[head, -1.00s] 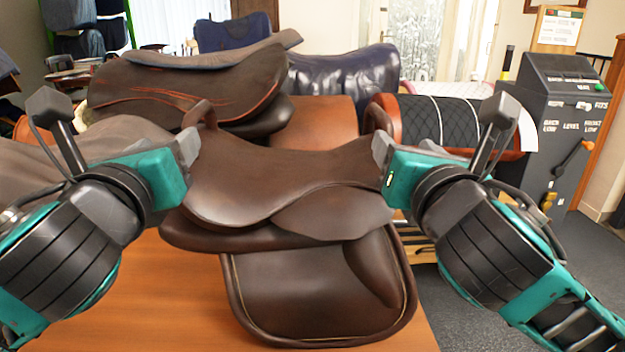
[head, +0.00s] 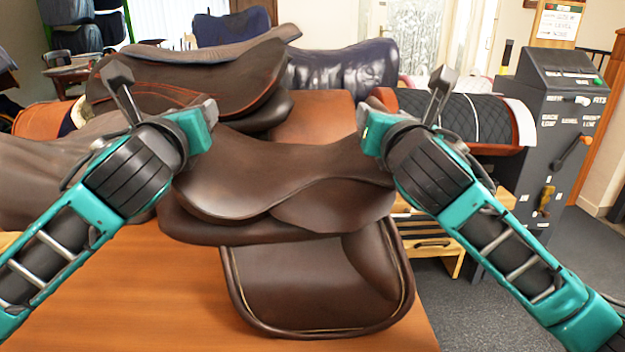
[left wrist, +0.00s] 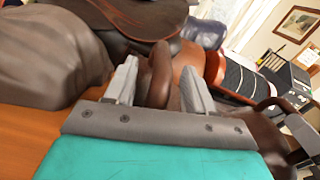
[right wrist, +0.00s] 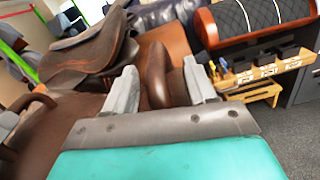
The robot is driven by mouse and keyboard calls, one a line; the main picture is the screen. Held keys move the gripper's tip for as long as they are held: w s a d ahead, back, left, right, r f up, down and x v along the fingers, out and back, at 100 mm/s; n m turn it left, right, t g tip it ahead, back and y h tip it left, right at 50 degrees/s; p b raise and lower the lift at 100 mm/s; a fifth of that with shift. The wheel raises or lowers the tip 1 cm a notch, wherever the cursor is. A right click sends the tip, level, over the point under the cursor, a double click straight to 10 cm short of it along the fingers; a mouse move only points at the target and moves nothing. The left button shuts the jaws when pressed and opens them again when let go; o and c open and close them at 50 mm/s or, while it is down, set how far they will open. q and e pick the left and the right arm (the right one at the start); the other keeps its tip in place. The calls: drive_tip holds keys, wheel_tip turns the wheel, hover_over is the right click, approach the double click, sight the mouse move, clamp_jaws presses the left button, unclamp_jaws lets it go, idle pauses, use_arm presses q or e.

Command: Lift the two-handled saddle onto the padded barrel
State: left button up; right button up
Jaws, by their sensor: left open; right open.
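The brown leather saddle (head: 290,180) lies on the wooden table (head: 150,290), its flap towards me. My left gripper (head: 208,112) is at the saddle's left end. In the left wrist view a brown handle (left wrist: 157,72) stands between its open fingers. My right gripper (head: 368,112) is at the saddle's right end. In the right wrist view the other handle (right wrist: 158,72) stands between its open fingers. In the head view the grippers largely hide the handles. The padded barrel (head: 455,118), black quilted with white stripes and brown ends, is behind to the right.
Another dark saddle (head: 190,80) with red stitching stands behind at the left. A dark blue glossy padded form (head: 345,75) is at the back. A grey control cabinet (head: 560,120) with levers stands right of the barrel. Bare tabletop lies at the front left.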

use_arm(q)
drive_tip(key=shift+w, duration=1.05)
use_arm(e)
drive_tip(key=shift+w, duration=1.05)
use_arm(q)
drive_tip(key=shift+c, duration=0.2)
use_arm(e)
drive_tip(key=shift+c, duration=0.2)
use_arm(q)
drive_tip(key=shift+d, duration=0.1)
clamp_jaws()
use_arm(e)
clamp_jaws()
drive_tip(key=shift+a, duration=0.1)
use_arm(q)
drive_tip(key=shift+d, duration=0.2)
use_arm(e)
drive_tip(key=shift+a, duration=0.1)
use_arm(q)
drive_tip(key=shift+r, duration=0.25)
use_arm(e)
drive_tip(key=shift+r, duration=0.25)
